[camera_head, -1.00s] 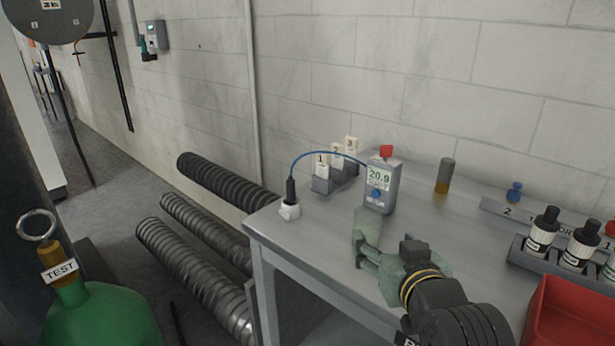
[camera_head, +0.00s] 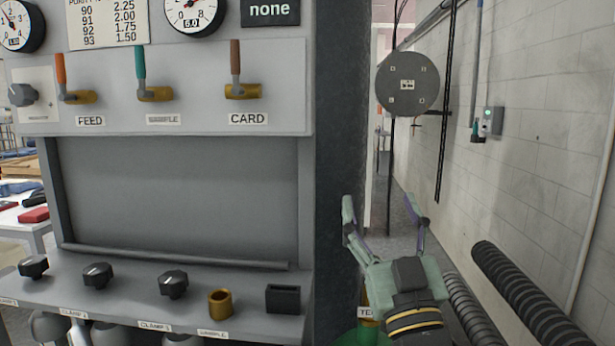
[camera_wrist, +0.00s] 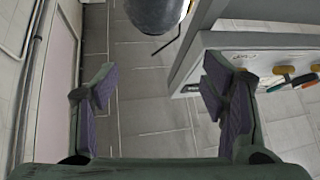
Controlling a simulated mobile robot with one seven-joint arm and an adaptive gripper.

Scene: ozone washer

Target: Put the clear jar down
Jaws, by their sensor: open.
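My gripper (camera_head: 385,214) is open, with its two green fingers spread in front of the gap between the grey panel and the block wall. It also shows in the wrist view (camera_wrist: 160,92), where nothing is between the purple finger pads and tiled floor lies beyond. I see no clear jar in either view now.
The grey panel (camera_head: 180,200) fills the left, with levers labelled FEED and CARD. Its ledge holds black knobs, a brass cup (camera_head: 220,303) and a black box (camera_head: 283,299). Ribbed black hose (camera_head: 525,295) lies at right by the wall. A round grey disc (camera_head: 408,84) stands behind.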

